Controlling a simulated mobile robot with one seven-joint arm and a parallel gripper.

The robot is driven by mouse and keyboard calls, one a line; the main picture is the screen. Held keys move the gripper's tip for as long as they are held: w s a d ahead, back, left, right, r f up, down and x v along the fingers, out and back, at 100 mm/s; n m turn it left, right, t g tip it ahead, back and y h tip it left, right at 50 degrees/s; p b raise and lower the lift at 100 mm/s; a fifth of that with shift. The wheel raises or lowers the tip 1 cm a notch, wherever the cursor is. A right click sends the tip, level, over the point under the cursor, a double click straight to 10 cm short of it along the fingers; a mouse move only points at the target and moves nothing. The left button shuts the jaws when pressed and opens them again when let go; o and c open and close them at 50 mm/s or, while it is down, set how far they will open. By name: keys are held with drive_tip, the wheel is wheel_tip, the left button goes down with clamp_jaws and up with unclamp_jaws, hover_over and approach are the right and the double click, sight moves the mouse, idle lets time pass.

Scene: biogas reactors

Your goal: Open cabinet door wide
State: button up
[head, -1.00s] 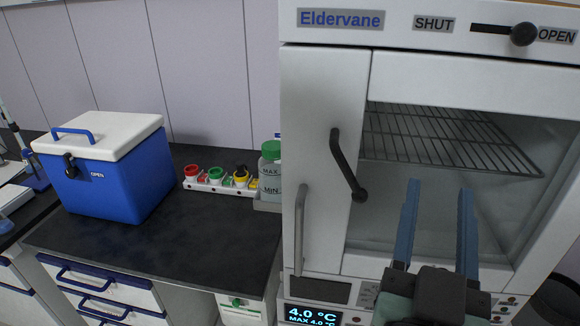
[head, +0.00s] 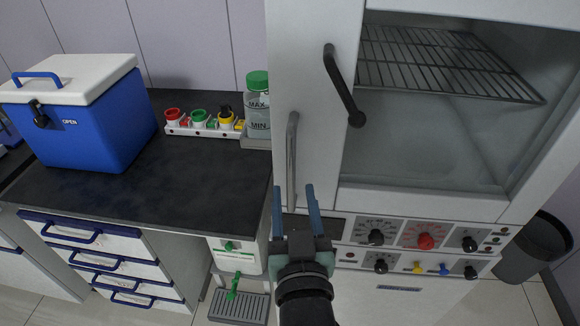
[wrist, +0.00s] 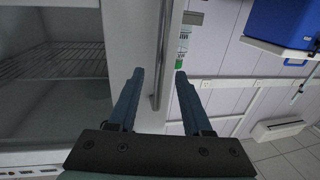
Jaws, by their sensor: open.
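The white cabinet (head: 310,40) has a windowed door (head: 400,197) that looks closed. A thin grey vertical bar handle (head: 292,150) is at the left of its front, with a black angled lever (head: 343,88) to its right. My gripper (head: 295,188) is open and empty, its blue fingers pointing up at the lower end of the bar handle. In the wrist view, the bar handle (wrist: 161,50) runs down between the two fingers of my gripper (wrist: 160,82). I cannot tell whether the fingers reach around it, and no contact shows.
The dark counter (head: 90,195) left of the cabinet holds a blue cooler box (head: 95,130), colored caps in a white rack (head: 205,128) and a green-capped bottle (head: 257,105). Knobs (head: 425,241) line the panel below the door. A dark bin (head: 535,250) stands at right.

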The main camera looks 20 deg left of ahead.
sight(292, 178)
drive_tip(key=p+x, duration=0.1)
drive_tip(key=x, duration=0.4)
drive_tip(key=shift+w+a, duration=0.2)
drive_tip(key=shift+w, duration=0.15)
clamp_jaws()
idle(1.2)
